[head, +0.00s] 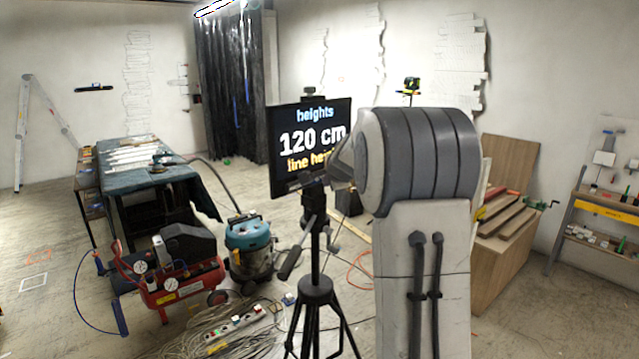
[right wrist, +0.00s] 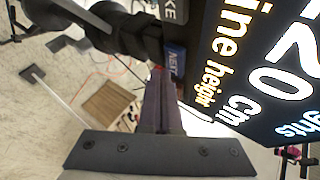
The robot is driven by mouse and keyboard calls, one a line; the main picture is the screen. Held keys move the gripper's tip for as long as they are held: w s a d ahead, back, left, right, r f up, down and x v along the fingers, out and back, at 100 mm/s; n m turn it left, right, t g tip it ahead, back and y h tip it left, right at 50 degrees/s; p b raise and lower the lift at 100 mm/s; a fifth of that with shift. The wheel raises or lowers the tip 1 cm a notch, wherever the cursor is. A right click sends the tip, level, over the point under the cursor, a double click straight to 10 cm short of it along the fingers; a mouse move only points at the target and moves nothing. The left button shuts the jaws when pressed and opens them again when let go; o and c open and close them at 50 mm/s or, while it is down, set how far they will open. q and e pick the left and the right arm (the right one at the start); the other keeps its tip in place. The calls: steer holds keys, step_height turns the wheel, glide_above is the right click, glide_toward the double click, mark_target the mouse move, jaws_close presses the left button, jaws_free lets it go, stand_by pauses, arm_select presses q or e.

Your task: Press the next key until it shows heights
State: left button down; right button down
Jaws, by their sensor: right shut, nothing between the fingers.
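The black screen (head: 309,140) stands on a tripod in the middle of the head view. It reads "heights" in blue, "120 cm" in white and an orange line "line height", partly covered by my right arm. My right gripper (head: 335,175) is at the screen's lower edge, mostly hidden by its own arm. In the right wrist view its fingers (right wrist: 158,95) are shut and empty. Their tips are close to the blue key marked NEXT (right wrist: 175,62), below the screen; I cannot tell whether they touch it. My left gripper is not in view.
The black tripod (head: 317,290) bears the screen. A red compressor (head: 185,285), a blue-topped vacuum (head: 248,240) and coiled cables (head: 225,330) are on the floor to the left. A covered table (head: 175,190) is behind them.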

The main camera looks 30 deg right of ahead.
steer(key=shift+s, duration=0.1)
steer(key=s+b, duration=0.2)
steer(key=s+d+b, duration=0.1)
steer(key=s+b, duration=0.1)
steer(key=s, duration=0.1)
stand_by(0.5)
stand_by(0.9)
